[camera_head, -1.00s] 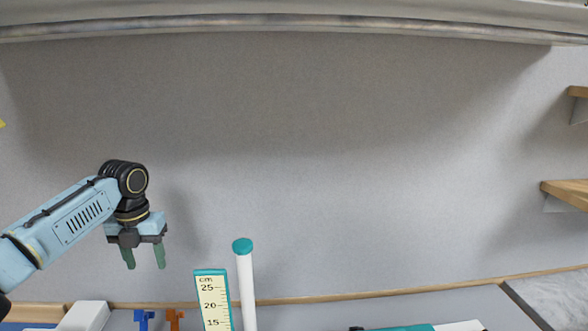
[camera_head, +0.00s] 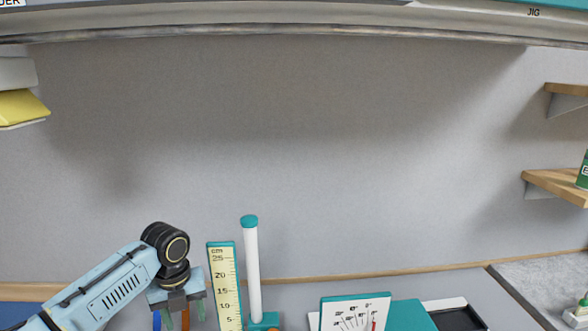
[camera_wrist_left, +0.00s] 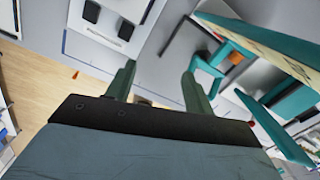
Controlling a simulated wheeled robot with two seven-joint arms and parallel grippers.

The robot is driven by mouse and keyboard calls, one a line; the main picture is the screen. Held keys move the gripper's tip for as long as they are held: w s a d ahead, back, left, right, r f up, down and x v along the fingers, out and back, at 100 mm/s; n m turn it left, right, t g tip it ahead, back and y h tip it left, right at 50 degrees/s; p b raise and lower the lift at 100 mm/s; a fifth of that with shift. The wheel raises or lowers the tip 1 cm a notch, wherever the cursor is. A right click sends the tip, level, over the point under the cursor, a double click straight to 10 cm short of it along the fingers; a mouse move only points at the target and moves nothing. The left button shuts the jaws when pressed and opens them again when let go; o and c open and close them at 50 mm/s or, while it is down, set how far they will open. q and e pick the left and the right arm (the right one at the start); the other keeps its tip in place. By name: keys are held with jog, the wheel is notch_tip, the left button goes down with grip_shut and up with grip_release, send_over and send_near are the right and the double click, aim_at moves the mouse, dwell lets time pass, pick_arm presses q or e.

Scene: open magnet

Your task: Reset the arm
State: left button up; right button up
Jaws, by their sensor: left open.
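My left arm comes in from the lower left in the head view. Its gripper (camera_head: 185,318) points down, left of the cm ruler board, and its fingertips run to the bottom edge of the picture. In the left wrist view the two green fingers of the left gripper (camera_wrist_left: 158,80) stand well apart with nothing between them. The teal-edged ruler board (camera_head: 225,285) stands upright just right of the gripper, apart from it. My right gripper is not in view.
A white post with a teal cap (camera_head: 252,265) stands beside the ruler. Wooden shelves (camera_head: 560,186) are on the right wall. A yellow object (camera_head: 20,106) is at the left. The wall area above is clear.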

pick_arm(q)
jog(key=s+d+f+n+t+h, duration=0.1)
jog(key=s+d+f+n, duration=0.45)
jog(key=s, duration=0.25)
jog(key=s+d+f+n+h, duration=0.1)
jog(key=s+d+f+n, duration=0.45)
jog(key=s, duration=0.35)
jog(key=s+a+r+n+t+y, duration=0.1)
jog(key=s+a+r+n, duration=0.1)
jog(key=s+a+n, duration=0.5)
jog(key=s+a+r+n+t+y, duration=0.1)
jog(key=s+a+n, duration=0.2)
jog(key=s+n, duration=0.75)
notch_tip(320, 180, down, 29)
jog(key=w+g+b, duration=0.1)
jog(key=b, duration=0.6)
jog(key=s+a+f+b, duration=0.1)
jog(key=s+f+b, duration=0.3)
jog(key=s+f, duration=0.4)
jog(key=s+a+f+g+b, duration=0.1)
jog(key=s+f+b, duration=0.3)
jog(key=s+f, duration=0.5)
notch_tip(320, 180, down, 9)
jog(key=shift+s+a+r+n, duration=0.1)
jog(key=shift+s+a+n, duration=0.05)
jog(key=shift+s+n, duration=0.15)
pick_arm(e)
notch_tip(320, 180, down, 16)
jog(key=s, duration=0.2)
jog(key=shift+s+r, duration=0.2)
